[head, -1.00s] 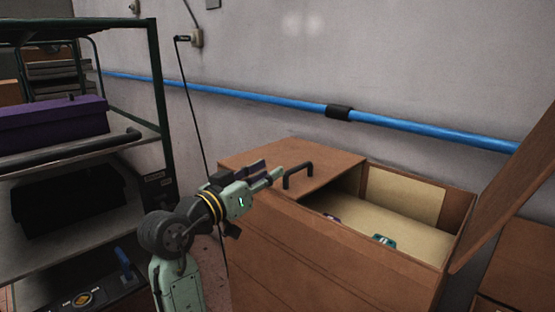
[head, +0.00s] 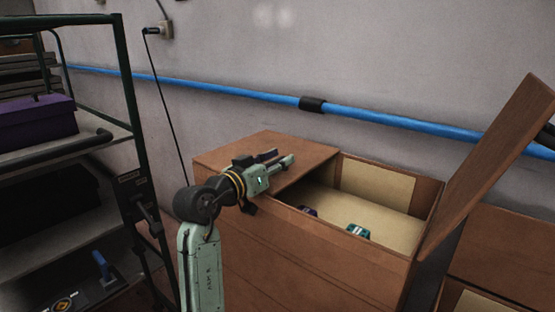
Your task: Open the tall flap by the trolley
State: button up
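The brown wooden box (head: 300,255) stands against the wall, right of the trolley (head: 133,110). The flap on its trolley side (head: 255,142) lies flat and closed over the left part of the box. My gripper (head: 282,157) is over this flap, near its right edge. The flap's black handle does not show now and seems hidden behind my gripper. Whether the fingers are around the handle or shut, I cannot tell. The other flap (head: 490,165) stands raised and tilted at the right. The box's right part is open.
A teal-and-white item (head: 357,231) and a small purple item (head: 308,211) lie in the box. A purple box (head: 38,117) sits on the trolley's shelf. A blue pipe (head: 240,92) and a black cord (head: 170,110) are on the wall.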

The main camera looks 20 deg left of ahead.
jog(key=shift+c, duration=0.2)
grip_shut()
dwell(0.6)
